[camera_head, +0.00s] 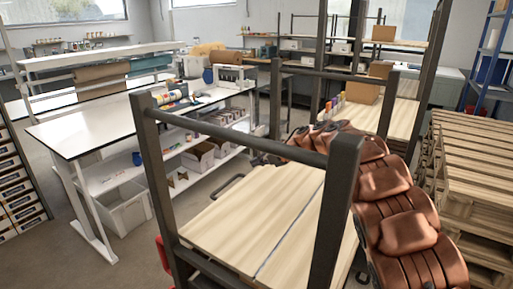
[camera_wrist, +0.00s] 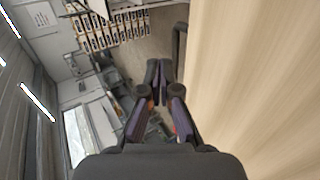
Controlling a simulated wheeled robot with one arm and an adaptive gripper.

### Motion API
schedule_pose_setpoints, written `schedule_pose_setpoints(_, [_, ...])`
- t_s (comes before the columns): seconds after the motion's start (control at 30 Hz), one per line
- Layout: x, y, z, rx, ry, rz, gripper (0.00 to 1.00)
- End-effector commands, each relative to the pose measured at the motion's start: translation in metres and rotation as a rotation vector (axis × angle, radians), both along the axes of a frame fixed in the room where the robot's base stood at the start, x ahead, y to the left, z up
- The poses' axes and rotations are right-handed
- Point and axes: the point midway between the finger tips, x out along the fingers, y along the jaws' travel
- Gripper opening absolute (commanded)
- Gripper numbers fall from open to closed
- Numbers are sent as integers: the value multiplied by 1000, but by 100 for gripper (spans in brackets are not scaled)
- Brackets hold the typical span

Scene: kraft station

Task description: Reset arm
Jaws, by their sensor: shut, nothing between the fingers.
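My gripper (camera_wrist: 158,76) shows in the wrist view with its two dark fingers together and nothing between them. It is beside a pale wooden surface (camera_wrist: 250,90) that fills the right of that view. In the head view my copper-brown arm curves up from the bottom right and bends left behind the front trolley's dark top bar. The gripper itself cannot be made out there.
A wooden-topped trolley (camera_head: 240,215) with dark posts stands close in front. A white packing table (camera_head: 85,125) with shelves is at left, a white bin (camera_head: 122,212) under it. Stacked pallets (camera_head: 470,165) stand at right. Grey floor shows between table and trolley.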

Motion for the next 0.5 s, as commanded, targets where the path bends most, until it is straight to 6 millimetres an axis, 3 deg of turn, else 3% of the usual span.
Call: schedule_pose_setpoints(0.5, [6, 10, -9, 1, 3, 1, 0])
